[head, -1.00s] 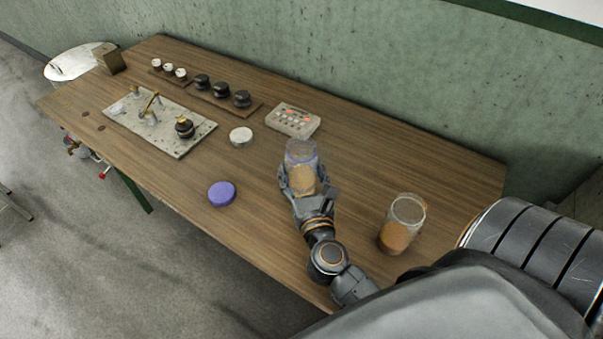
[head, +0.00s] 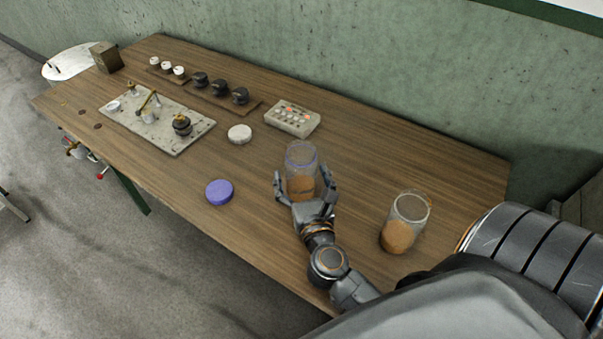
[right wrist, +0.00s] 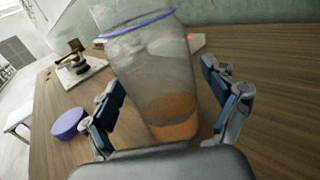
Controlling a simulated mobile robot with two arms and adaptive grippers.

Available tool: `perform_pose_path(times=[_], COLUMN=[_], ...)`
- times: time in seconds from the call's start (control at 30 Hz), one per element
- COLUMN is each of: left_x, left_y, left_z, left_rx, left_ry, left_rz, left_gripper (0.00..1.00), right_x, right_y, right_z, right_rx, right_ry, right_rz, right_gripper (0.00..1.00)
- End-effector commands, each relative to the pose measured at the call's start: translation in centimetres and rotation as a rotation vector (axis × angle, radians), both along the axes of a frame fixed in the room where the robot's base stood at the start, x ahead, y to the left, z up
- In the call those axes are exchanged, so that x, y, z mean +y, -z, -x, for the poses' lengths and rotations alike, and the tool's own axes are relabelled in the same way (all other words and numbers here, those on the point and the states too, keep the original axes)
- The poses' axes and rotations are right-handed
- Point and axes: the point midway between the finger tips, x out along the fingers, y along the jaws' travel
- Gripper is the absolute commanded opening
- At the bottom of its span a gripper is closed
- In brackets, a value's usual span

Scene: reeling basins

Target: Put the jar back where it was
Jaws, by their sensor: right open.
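A clear jar (head: 300,160) with a blue-violet rim and orange-brown contents stands upright on the wooden table. My right gripper (head: 305,190) is open, with one finger on each side of the jar's lower part. In the right wrist view the jar (right wrist: 160,80) stands between the spread fingers of the gripper (right wrist: 168,112), with gaps on both sides. A second clear jar (head: 410,207) with orange contents and a pale rim stands to the right, near the table's front edge. My left gripper is not in view.
A purple lid (head: 219,192) and a white lid (head: 239,134) lie left of the jar. A button box (head: 292,119) is behind it. A metal plate with fittings (head: 160,125) and several knobs (head: 220,90) occupy the far left. The table (head: 400,160) is clear between the jars and wall.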

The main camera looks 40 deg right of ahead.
Motion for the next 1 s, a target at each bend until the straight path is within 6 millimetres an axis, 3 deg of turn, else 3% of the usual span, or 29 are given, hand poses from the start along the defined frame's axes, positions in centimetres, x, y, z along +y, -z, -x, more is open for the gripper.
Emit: perform_pose_path(times=[0.17,0.7,1.0], left_x=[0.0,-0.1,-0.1], left_y=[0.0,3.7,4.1], left_z=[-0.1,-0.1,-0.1], left_rx=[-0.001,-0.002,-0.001], left_ry=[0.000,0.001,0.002], left_rz=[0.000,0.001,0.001], left_gripper=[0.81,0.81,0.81], right_x=[0.2,4.0,4.6], right_y=[-0.1,0.1,-0.3], right_z=[0.4,9.8,11.1], right_rx=[0.001,0.003,0.000], right_ry=[-0.001,-0.001,0.000], right_rz=[-0.002,0.000,0.000], right_gripper=[0.87,0.87,0.87])
